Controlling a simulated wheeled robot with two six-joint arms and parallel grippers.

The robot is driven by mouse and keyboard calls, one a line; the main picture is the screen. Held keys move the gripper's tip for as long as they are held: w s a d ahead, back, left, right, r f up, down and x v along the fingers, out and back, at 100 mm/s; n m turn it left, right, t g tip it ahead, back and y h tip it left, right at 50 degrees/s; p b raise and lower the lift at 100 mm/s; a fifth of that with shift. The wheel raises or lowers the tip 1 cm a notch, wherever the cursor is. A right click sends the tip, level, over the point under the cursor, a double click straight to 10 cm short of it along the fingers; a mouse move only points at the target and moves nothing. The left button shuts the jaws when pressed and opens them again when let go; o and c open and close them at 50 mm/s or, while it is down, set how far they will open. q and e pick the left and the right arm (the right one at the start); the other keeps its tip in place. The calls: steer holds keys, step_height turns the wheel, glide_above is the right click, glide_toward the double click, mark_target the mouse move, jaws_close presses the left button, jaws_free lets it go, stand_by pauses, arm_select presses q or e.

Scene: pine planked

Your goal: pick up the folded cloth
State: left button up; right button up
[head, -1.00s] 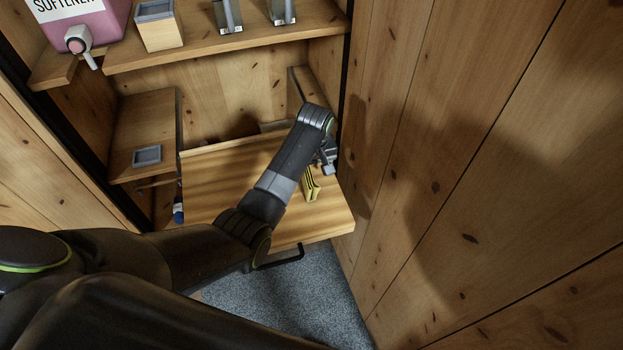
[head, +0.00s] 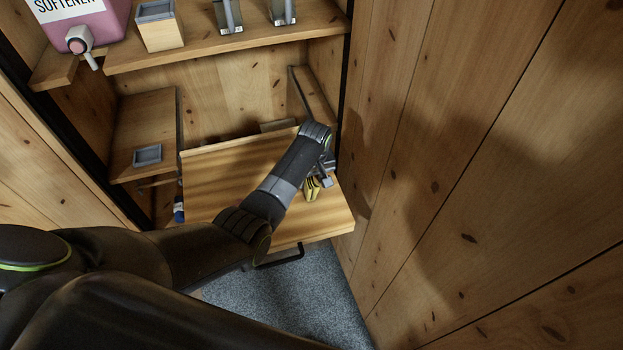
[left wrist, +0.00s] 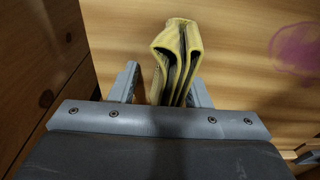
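The folded cloth (head: 310,190) is yellow with dark inner layers and stands on edge on the pulled-out wooden board, near its right side. In the left wrist view the cloth (left wrist: 178,50) is upright, its folds seen end-on. My left gripper (head: 323,177) is at the cloth from above. In the left wrist view its fingers (left wrist: 163,88) are open, one on each side of the near part of the cloth. A gap shows at the left finger; the right finger is close to the cloth, and I cannot tell if it touches. My right gripper is not in view.
The wooden board (head: 225,185) is otherwise largely clear. A plank wall (head: 430,150) rises close on the right. A shelf (head: 230,47) behind holds a pink softener container (head: 95,28) and a wooden box (head: 160,28). A small grey tray (head: 147,155) lies on the left ledge.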

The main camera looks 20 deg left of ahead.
arm_select(q)
steer(key=shift+c, duration=1.3)
steer(key=shift+r, duration=0.1)
step_height(320, 180, up, 10)
steer(key=shift+f, duration=0.1)
